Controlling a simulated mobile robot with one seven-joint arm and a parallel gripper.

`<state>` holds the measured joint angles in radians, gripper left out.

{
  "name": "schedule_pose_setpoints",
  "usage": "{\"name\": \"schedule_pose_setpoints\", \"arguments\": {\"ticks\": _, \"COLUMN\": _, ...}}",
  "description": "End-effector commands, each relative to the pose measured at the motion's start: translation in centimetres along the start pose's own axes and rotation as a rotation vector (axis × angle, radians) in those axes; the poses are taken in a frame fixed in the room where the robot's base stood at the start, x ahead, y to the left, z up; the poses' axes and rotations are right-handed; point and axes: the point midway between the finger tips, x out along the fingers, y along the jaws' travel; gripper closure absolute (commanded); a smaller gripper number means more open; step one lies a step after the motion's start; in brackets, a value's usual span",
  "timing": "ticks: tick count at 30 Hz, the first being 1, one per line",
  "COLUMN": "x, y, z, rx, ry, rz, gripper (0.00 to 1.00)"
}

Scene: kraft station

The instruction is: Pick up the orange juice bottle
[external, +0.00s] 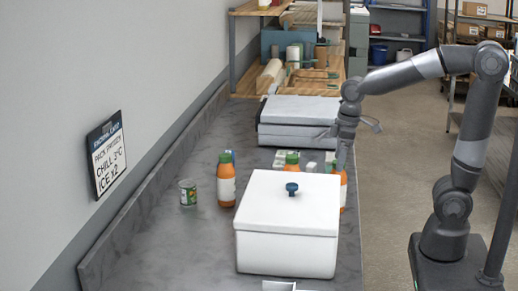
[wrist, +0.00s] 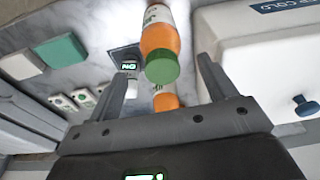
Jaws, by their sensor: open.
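Three orange bottles with green caps and pale labels show in the external view. One (external: 226,182) stands upright left of the white box, one (external: 292,158) shows its top behind the box, and one (external: 342,184) stands at the box's right side, partly hidden. My gripper (external: 344,155) is over the counter behind the box, close above the right-hand bottle. In the wrist view my gripper (wrist: 162,68) is open, with a green-capped orange bottle (wrist: 160,38) seen between and beyond the fingers. Part of another orange bottle (wrist: 166,101) shows lower down. I cannot tell which bottle is which across the views.
The white lidded box (external: 287,225) with a blue knob takes up the front counter. A can (external: 188,192) stands at the left near the wall. Grey flat cases (external: 298,120) and small cards lie behind. The counter (external: 170,240) is clear at front left.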

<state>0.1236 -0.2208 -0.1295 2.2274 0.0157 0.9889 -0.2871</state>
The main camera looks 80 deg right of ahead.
Motion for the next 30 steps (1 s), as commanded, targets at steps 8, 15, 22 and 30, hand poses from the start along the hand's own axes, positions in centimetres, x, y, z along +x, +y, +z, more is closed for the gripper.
{"name": "schedule_pose_setpoints", "arguments": {"ticks": 8, "x": 3.9, "y": -0.3, "z": 0.2, "rx": 0.0, "ry": -0.003, "rz": 0.0, "gripper": 0.23}}
{"name": "schedule_pose_setpoints", "arguments": {"ticks": 15, "x": 4.2, "y": -0.3, "z": 0.1, "rx": 0.0, "ry": 0.0, "rz": 0.0, "gripper": 0.23}}
{"name": "schedule_pose_setpoints", "arguments": {"ticks": 22, "x": 4.2, "y": -0.3, "z": 0.1, "rx": 0.0, "ry": 0.0, "rz": 0.0, "gripper": 0.38}}
{"name": "schedule_pose_setpoints", "arguments": {"ticks": 30, "x": 4.2, "y": -0.3, "z": 0.1, "rx": 0.0, "ry": 0.0, "rz": 0.0, "gripper": 0.6}}
